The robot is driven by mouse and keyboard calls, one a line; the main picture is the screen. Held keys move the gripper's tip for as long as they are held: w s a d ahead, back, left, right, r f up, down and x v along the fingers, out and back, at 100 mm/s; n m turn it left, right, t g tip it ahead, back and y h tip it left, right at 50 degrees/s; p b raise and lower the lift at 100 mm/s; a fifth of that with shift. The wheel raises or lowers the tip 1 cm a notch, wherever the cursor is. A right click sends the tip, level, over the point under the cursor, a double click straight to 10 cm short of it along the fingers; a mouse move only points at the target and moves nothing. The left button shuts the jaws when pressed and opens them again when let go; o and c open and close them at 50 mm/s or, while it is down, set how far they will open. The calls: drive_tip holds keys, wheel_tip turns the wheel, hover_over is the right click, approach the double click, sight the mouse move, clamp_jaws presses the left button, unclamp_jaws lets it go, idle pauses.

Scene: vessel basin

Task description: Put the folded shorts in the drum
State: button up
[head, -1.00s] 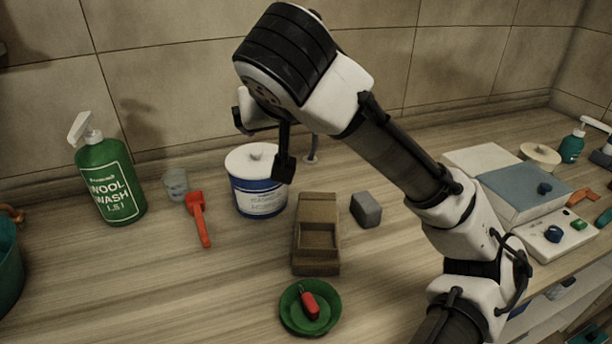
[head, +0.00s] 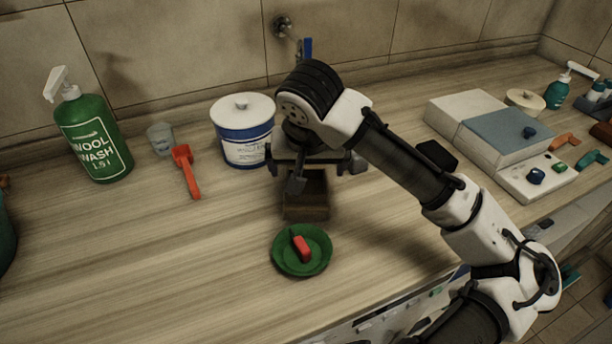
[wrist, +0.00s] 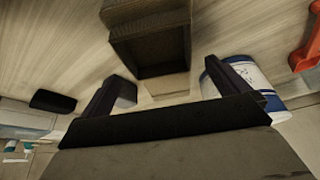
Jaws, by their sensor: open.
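My gripper (head: 325,174) is open over the counter, at the brown open-topped box (head: 306,205). A dark, flat, rounded item (head: 436,155) lies right of the box, partly behind my arm. It also shows at the left in the wrist view (wrist: 52,101). It may be the folded shorts, but I cannot tell for sure. No drum can be made out in these views.
A green dish (head: 290,262) with a red item (head: 302,248) is in front of the box. A white-blue device (head: 495,140) sits right.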

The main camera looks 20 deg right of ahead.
sight(306, 170)
drive_tip(key=shift+p+x, duration=0.55)
drive_tip(key=shift+x, duration=2.05)
drive_tip(key=shift+w+r, duration=0.1)
drive_tip(key=shift+w, duration=0.05)
drive_tip(key=c, duration=1.2)
wheel_tip(306, 170, up, 20)
drive_tip(key=shift+f+b, duration=0.1)
drive_tip(key=shift+b, duration=0.5)
